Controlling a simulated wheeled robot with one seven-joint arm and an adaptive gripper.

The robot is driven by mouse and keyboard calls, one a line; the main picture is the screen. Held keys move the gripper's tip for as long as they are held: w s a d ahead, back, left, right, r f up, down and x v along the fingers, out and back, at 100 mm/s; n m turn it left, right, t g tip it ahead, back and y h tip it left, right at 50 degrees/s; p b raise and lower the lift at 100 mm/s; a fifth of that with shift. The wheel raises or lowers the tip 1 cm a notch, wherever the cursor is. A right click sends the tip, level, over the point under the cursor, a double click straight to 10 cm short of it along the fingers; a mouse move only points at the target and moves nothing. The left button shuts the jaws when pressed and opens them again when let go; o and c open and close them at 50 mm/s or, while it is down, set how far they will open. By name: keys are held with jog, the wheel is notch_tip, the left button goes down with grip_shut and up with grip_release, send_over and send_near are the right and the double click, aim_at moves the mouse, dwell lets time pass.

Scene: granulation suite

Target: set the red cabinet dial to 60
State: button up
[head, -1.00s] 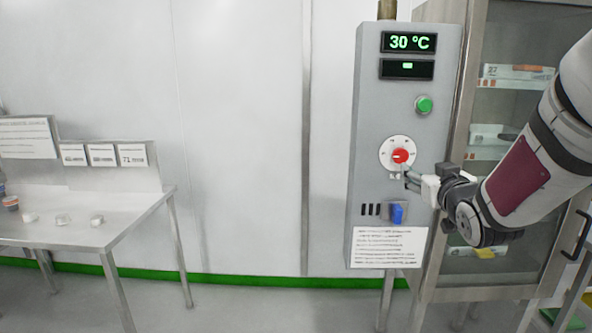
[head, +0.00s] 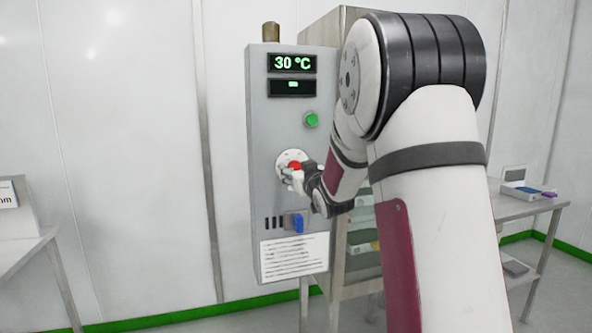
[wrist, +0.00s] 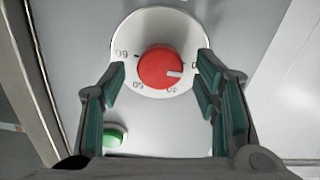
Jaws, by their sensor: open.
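The red dial (head: 294,166) sits on a round white scale plate on the front of the grey cabinet (head: 262,130). The cabinet's display (head: 292,63) reads 30 °C. In the wrist view the red dial (wrist: 160,67) shows a white pointer mark at its right side, and scale numbers are partly legible around it. My gripper (wrist: 160,88) is open, with one finger on each side of the dial and gaps between fingers and dial. In the head view my gripper (head: 293,178) is at the dial, and my arm and gripper hide part of it.
A green button (head: 311,120) is above the dial, and a blue switch (head: 298,222) is below it. A paper notice (head: 293,257) is lower on the cabinet. A steel table (head: 520,203) stands at right, another table (head: 22,247) at left.

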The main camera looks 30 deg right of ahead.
jog(key=shift+w+d, duration=0.15)
jog(key=shift+w, duration=0.4)
jog(key=c, duration=1.1)
jog(key=shift+c, duration=0.2)
